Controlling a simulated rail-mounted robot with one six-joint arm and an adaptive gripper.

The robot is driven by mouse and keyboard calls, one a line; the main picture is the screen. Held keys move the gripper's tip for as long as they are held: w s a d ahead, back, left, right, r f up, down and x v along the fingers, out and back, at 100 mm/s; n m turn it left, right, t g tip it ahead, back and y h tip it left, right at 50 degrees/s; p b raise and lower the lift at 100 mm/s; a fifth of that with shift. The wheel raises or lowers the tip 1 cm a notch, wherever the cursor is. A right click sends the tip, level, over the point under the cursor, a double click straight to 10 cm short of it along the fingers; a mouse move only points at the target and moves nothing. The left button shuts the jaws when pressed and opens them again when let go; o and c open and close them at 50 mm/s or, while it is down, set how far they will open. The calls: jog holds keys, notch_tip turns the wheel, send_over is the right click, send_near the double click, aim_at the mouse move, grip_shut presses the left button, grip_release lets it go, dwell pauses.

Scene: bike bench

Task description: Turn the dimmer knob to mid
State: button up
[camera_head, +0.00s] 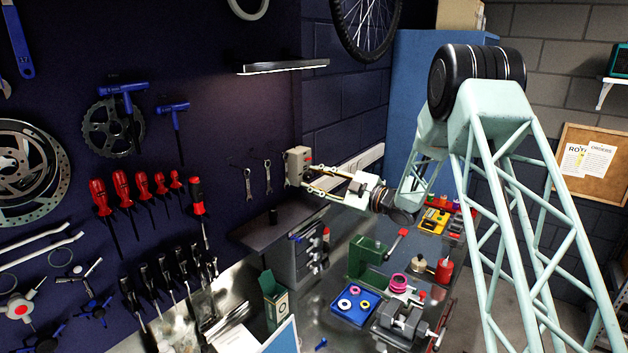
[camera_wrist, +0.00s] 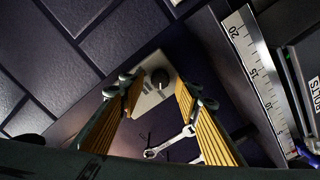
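The dimmer is a small beige box (camera_head: 297,158) on the dark wall panel, above the bench in the head view. Its pale plate (camera_wrist: 150,101) shows in the wrist view with a round dark knob (camera_wrist: 160,77) near the top. My gripper (camera_wrist: 159,88) is open, with its yellow ribbed fingers on either side of the knob and a gap visible on both sides. The head view shows my gripper (camera_head: 318,182) reaching left to the box. The knob's pointer setting is too small to read, and I cannot tell the exact distance from fingertips to knob.
Two wrenches (camera_head: 248,184) hang left of the box; a wrench (camera_wrist: 170,143) also shows below the plate in the wrist view. A ruler (camera_wrist: 255,75) lies to the right there. A light bar (camera_head: 283,66) is above.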

jog(key=shift+c, duration=0.7)
jog(key=c, duration=0.7)
jog(key=shift+c, duration=0.2)
jog(key=shift+m, duration=0.6)
jog(key=m+b, duration=0.1)
jog(key=m, duration=0.2)
jog(key=shift+m, duration=0.4)
jog(key=m+p, duration=0.1)
jog(key=m, duration=0.4)
jog(key=shift+w+d, duration=0.1)
jog(key=shift+m, duration=0.4)
jog(key=o, duration=0.9)
